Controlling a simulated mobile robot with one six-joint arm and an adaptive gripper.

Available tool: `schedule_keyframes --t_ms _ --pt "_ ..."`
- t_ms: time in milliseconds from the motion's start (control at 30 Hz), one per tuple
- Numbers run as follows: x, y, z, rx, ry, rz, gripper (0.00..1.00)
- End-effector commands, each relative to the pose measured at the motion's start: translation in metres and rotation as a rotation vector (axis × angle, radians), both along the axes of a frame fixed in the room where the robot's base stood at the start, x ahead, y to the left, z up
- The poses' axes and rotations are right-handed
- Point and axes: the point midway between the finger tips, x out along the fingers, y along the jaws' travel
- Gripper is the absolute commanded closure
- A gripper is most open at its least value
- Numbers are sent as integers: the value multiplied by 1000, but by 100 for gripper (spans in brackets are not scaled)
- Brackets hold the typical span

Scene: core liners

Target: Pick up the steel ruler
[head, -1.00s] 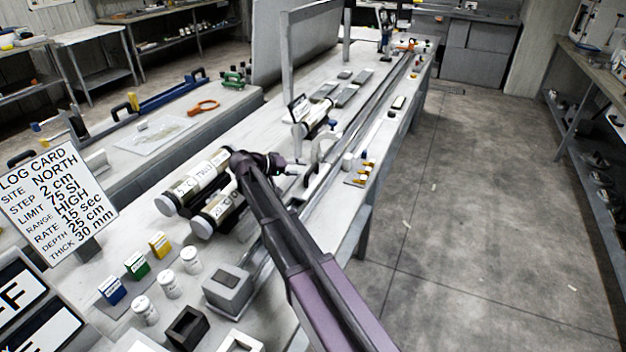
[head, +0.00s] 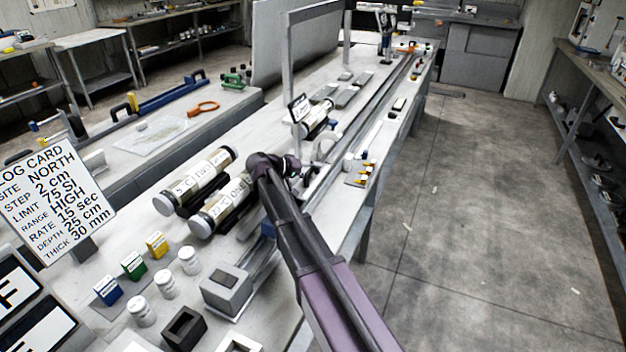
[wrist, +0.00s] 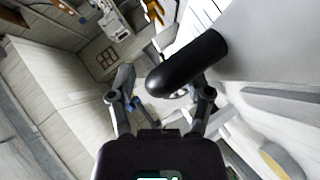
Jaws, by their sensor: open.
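My gripper (wrist: 162,88) is open in the wrist view, with its two fingers spread apart. A black round-ended bar (wrist: 188,65) shows between and beyond the fingers and hides part of what lies behind. I cannot tell whether it touches them. In the head view my arm reaches over the bench, and its wrist hides most of the gripper beside the labelled core tubes. I cannot pick out the steel ruler for certain in either view. Long metal rails (head: 375,103) run along the bench, but I cannot tell whether a ruler lies among them.
Two labelled core tubes (head: 207,172) lie left of my wrist. White jars (head: 166,284), coloured boxes (head: 134,265) and a grey block (head: 228,287) stand nearer. A small tray with yellow-topped pieces (head: 361,175) is to the right.

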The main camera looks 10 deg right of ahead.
Motion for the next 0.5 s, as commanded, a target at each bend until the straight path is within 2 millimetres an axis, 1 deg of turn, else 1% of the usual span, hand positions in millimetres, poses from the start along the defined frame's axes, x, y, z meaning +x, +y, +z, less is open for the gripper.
schedule_keyframes --t_ms 267,300,367,400,467,500 --pt "0 0 0 0 0 0 35" --pt "0 0 0 0 0 0 41" --pt "0 0 0 0 0 0 59" --pt "0 0 0 0 0 0 70" --pt "0 0 0 0 0 0 88" --pt "0 0 0 0 0 0 100"
